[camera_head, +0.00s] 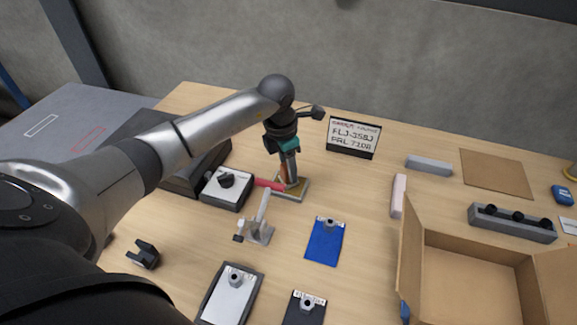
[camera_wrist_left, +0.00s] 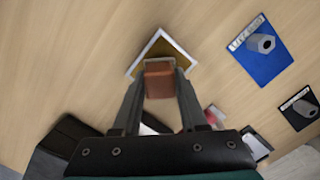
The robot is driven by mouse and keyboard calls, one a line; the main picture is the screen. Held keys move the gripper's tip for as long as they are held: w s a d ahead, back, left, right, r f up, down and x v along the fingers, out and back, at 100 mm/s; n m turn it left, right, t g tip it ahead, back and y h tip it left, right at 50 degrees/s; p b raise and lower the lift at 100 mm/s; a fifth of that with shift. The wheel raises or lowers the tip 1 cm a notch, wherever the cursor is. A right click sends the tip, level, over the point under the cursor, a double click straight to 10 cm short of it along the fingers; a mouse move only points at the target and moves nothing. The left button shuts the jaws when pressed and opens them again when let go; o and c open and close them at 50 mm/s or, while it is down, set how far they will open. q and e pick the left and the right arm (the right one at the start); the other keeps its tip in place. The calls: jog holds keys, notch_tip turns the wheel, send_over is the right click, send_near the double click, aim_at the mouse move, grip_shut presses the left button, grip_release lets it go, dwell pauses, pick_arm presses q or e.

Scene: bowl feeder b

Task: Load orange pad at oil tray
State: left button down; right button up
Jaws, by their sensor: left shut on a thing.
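My left gripper (camera_head: 287,178) reaches down over the small square oil tray (camera_head: 302,190), which has a pale rim and a yellowish inside. In the left wrist view the gripper (camera_wrist_left: 160,82) is shut on the orange pad (camera_wrist_left: 158,84), a reddish-brown block between its two fingertips. The oil tray (camera_wrist_left: 183,56) shows just beyond the pad there, partly hidden by the pad and fingers. I cannot tell whether the pad touches the tray. In the head view the pad (camera_head: 283,180) is mostly hidden by the fingers. My right gripper is not in view.
A white-topped box with a black knob (camera_head: 226,186) and a red bar (camera_head: 268,184) sit left of the tray. A grey clamp-like fixture (camera_head: 260,229) stands in front. A blue plate (camera_head: 325,243) and an open cardboard box (camera_head: 470,275) lie right. A sign (camera_head: 353,137) stands behind.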

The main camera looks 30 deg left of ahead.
pick_arm(q)
jog(key=shift+f+b, duration=0.35)
jog(key=shift+f, duration=0.2)
dwell(1.1)
jog(key=shift+r+p, duration=2.75)
jog(key=shift+r, duration=0.85)
jog(key=shift+r, duration=0.4)
notch_tip(320, 180, up, 7)
jog(key=p, duration=0.4)
jog(key=s+d+r+m+g+b, duration=0.1)
jog(key=s+d+m+b, duration=0.3)
jog(key=m, duration=1)
jog(key=s+d+r+m+g+b, duration=0.1)
jog(key=s+d+m+b, duration=0.2)
jog(key=s+d+m, duration=0.4)
jog(key=d+m, duration=0.1)
jog(key=m, duration=0.7)
jog(key=shift+s+m+g+y+b, duration=0.25)
jog(key=shift+m+g+y+b, duration=0.05)
jog(key=shift+y+b, duration=0.1)
